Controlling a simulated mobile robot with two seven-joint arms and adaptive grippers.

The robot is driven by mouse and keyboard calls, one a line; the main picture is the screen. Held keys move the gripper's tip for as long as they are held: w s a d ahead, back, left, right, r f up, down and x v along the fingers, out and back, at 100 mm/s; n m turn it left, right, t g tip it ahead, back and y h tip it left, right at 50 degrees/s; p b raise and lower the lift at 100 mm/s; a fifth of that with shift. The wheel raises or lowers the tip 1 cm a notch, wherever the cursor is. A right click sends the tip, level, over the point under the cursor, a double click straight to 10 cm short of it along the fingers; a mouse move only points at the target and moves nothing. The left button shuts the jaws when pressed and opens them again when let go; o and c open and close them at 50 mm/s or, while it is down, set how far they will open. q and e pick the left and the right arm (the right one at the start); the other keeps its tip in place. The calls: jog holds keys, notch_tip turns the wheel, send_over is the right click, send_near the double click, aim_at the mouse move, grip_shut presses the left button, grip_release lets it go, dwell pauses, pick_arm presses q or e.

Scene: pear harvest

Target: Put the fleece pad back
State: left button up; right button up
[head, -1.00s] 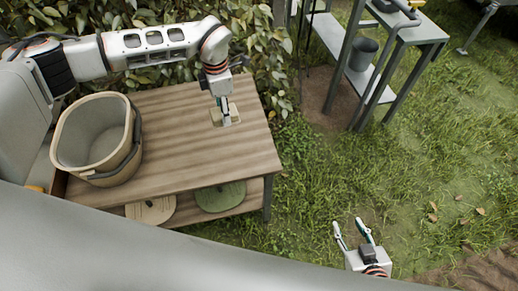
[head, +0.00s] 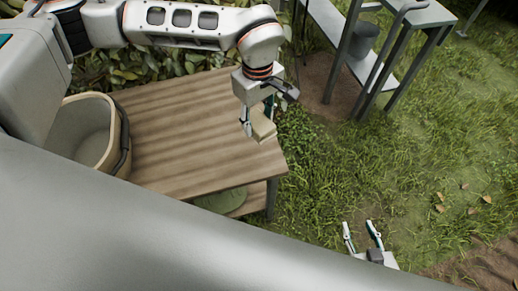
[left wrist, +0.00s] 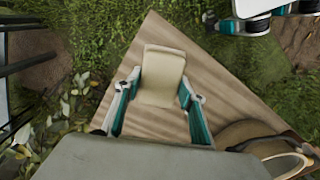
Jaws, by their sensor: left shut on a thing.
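The fleece pad (head: 264,126) is a small cream, folded-looking block. My left gripper (head: 259,118) is shut on it and holds it above the right end of the wooden table (head: 190,125). In the left wrist view the pad (left wrist: 163,72) sits between the two teal-and-white fingers, over the table top (left wrist: 215,80). My right gripper (head: 361,236) is open and empty over the grass at the bottom right of the head view.
A beige bucket (head: 85,125) with a dark handle stands at the table's left end. A round green thing (head: 222,200) lies on the lower shelf. A grey metal stand (head: 385,70) with a dark bucket (head: 364,40) is at the back right. The middle of the table is clear.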

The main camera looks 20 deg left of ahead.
pick_arm(q)
notch_tip(320, 180, down, 10)
jog(key=shift+r+b, duration=0.15)
jog(key=shift+b, duration=0.4)
jog(key=shift+f, duration=0.75)
jog(key=shift+f+b, duration=0.4)
jog(key=shift+f, duration=1.45)
jog(key=shift+f, duration=0.15)
jog(key=o, duration=1.2)
jog(key=shift+c, duration=0.2)
